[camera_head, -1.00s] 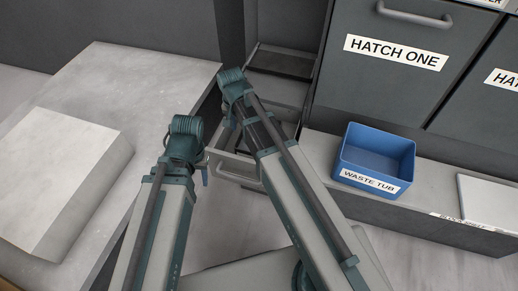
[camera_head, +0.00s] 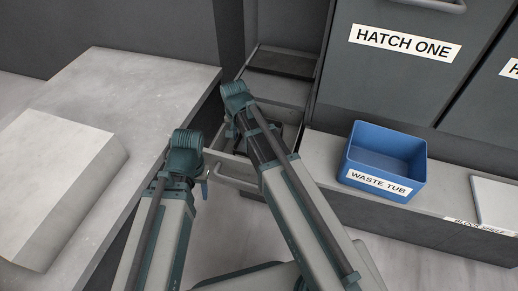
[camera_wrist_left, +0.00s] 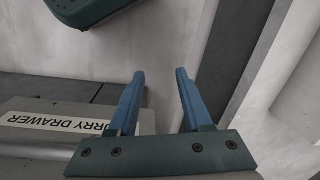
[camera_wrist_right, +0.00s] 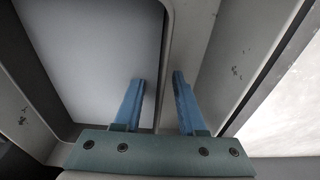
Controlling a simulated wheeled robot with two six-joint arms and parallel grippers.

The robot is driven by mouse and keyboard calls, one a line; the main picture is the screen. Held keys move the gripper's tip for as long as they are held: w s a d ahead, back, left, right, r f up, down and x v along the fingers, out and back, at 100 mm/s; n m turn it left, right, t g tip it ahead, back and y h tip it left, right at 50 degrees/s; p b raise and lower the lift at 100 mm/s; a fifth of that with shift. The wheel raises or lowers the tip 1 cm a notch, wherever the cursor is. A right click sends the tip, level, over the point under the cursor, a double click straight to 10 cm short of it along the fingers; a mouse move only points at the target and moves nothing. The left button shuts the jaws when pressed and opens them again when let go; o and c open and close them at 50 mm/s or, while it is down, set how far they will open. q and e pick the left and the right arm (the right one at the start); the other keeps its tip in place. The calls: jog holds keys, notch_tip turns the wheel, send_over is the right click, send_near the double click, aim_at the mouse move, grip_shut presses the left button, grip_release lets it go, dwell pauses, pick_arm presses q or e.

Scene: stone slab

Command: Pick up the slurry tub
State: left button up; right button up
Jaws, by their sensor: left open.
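I cannot pick out the slurry tub for certain in any view. A drawer (camera_head: 231,166) stands open behind my arms, its inside partly hidden by my right arm. Its label (camera_wrist_left: 58,123), upside down and partly cut off, reads "...RRY DRAWER" in the left wrist view. My left gripper (camera_wrist_left: 160,75) is open and empty, pointing down in front of the drawer. My right gripper (camera_wrist_right: 158,78) points down over the drawer area with its fingers apart. A pale grey edge runs between and below its fingers; I cannot tell whether they touch it.
A blue waste tub (camera_head: 376,181) sits on a ledge at the right, below the hatch one door (camera_head: 385,80). A pale block (camera_head: 497,203) lies farther right. At the left is a stone worktop (camera_head: 150,85) with a thick pale slab (camera_head: 50,185) on it.

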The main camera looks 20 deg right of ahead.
jog(key=shift+r, duration=0.1)
grip_shut()
dwell(1.2)
